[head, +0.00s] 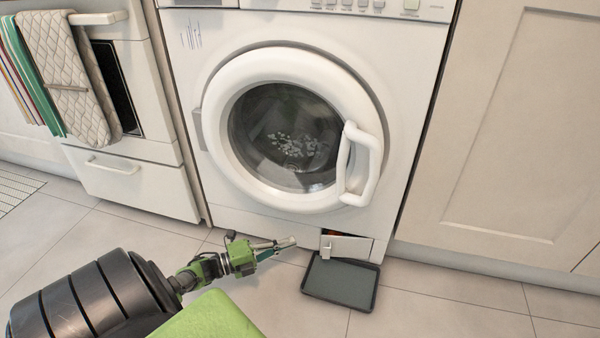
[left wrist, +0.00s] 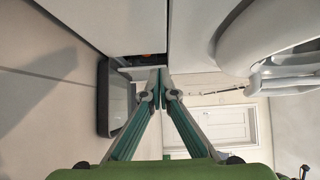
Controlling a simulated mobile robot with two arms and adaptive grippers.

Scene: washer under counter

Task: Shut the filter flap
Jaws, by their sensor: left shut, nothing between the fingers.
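The filter flap (head: 347,247) is a small white panel with a little latch, low on the right of the washer front. It hangs partly open, tilted outward, with a dark gap and something orange-red behind its top edge. In the left wrist view the flap (left wrist: 138,73) shows just by the fingertips, partly hidden. My left gripper (head: 290,242) is shut and empty, just left of the flap, pointing right along the washer's bottom. Its fingertips also meet in the left wrist view (left wrist: 158,76); I cannot tell whether they touch the flap. My right gripper is not in view.
A dark shallow tray (head: 311,285) lies on the tiled floor below the flap. The round washer door (head: 235,150) is closed above, its white handle (head: 371,178) sticking out. A cupboard (head: 500,140) stands to the right, an oven with towels to the left.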

